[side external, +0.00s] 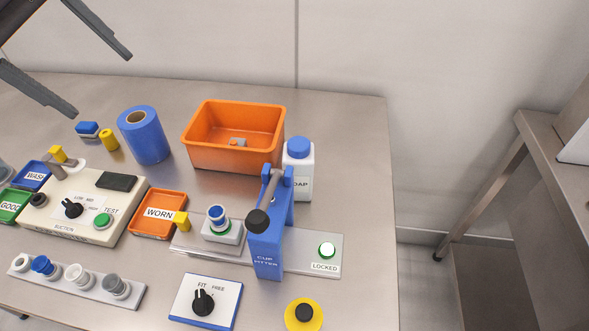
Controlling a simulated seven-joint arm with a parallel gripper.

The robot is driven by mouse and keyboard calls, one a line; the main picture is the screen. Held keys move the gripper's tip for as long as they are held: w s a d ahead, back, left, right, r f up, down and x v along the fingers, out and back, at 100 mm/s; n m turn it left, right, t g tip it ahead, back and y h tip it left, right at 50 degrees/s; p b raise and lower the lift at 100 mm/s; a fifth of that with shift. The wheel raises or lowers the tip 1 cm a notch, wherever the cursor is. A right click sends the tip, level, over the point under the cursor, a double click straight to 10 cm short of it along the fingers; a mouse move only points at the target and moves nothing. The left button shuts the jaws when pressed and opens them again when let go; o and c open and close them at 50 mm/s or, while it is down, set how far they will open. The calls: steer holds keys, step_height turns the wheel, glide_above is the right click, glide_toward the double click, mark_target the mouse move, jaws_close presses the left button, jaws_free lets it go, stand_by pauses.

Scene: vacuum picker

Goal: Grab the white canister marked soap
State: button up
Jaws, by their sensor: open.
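The white soap canister (305,186) with a blue cap stands upright on the table, behind and right of the blue cup fitter. Its label shows "OAP"; the first letter is hidden behind the fitter. It stands close to the right end of the orange bin; I cannot tell if they touch. My gripper (104,84) is at the upper left, above the table's back part, open with nothing between its fingers. It is well apart from the canister, to its left.
The blue cup fitter (268,245) with its lever stands in front of the canister. An orange bin (210,155) and a blue roll (150,140) lie between my gripper and the canister. A suction test box (60,205) is at left. The table right of the canister is clear.

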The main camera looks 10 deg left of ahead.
mark_target(291, 141)
steer(key=w+d+f+n+g, duration=0.1)
steer(key=w+d+f+n, duration=0.5)
steer(key=w+d, duration=0.45)
steer(key=w+d+f+n, duration=0.1)
steer(key=d+f, duration=0.3)
steer(key=d+f+n+g, duration=0.1)
steer(key=d+f, duration=0.3)
steer(key=f, duration=0.1)
steer(key=w+d+f, duration=0.1)
steer(key=d+f, duration=0.3)
steer(key=f, duration=0.1)
steer(key=shift+w+d+n, duration=0.35)
steer(key=shift+n, duration=0.05)
steer(key=x, duration=0.7)
steer(key=shift+s+d+f, duration=0.15)
steer(key=shift+s+f, duration=0.1)
steer(key=shift+s, duration=0.15)
steer(key=shift+r, duration=0.1)
jaws_close()
